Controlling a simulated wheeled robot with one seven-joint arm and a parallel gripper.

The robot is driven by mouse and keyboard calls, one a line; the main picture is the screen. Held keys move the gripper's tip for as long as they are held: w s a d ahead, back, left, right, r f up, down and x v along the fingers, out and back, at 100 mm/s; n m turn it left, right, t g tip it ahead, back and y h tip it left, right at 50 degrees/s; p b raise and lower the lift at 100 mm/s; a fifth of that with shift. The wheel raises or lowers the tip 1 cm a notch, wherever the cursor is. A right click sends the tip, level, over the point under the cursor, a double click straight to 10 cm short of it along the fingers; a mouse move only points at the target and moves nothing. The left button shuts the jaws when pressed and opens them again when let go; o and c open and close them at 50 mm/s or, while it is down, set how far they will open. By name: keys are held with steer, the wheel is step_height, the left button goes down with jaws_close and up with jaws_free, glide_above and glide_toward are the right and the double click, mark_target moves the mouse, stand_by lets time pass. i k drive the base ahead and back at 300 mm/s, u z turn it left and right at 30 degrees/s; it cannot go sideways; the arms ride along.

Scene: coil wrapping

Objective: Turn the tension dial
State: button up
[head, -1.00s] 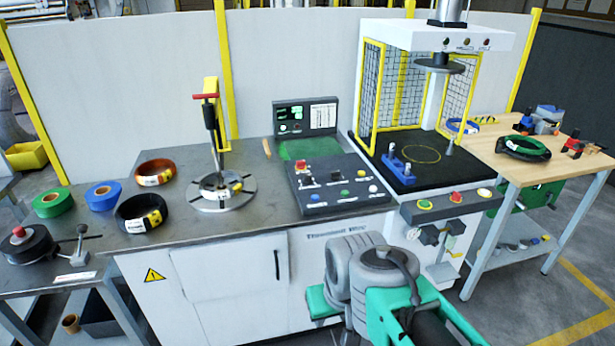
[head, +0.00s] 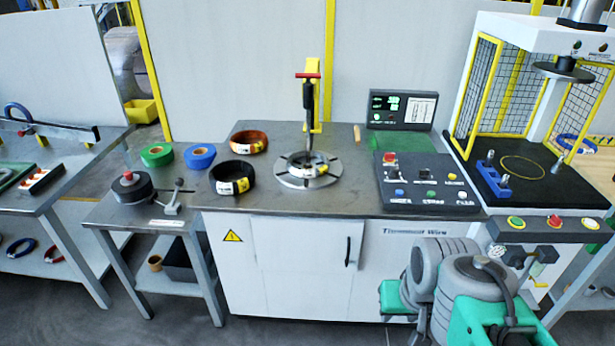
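I cannot tell for sure which part is the tension dial. A dark sloped control panel (head: 425,185) on the workbench carries a red button, small dark controls and several coloured buttons; its labels are too small to read. On the low side table at left, a black spool unit (head: 131,188) has a red-topped knob (head: 127,176) at its centre, with a small grey lever (head: 176,197) beside it. My grey and green arm is folded at the lower right, in front of the cabinet. My gripper is not in view.
Green (head: 157,155) and blue (head: 200,155) tape rolls lie at left. A caged press (head: 540,110) stands right. Floor at lower left is open.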

mark_target(393, 173)
steer(key=z, duration=0.45)
steer(key=i, duration=1.4)
steer(key=u, duration=2.55)
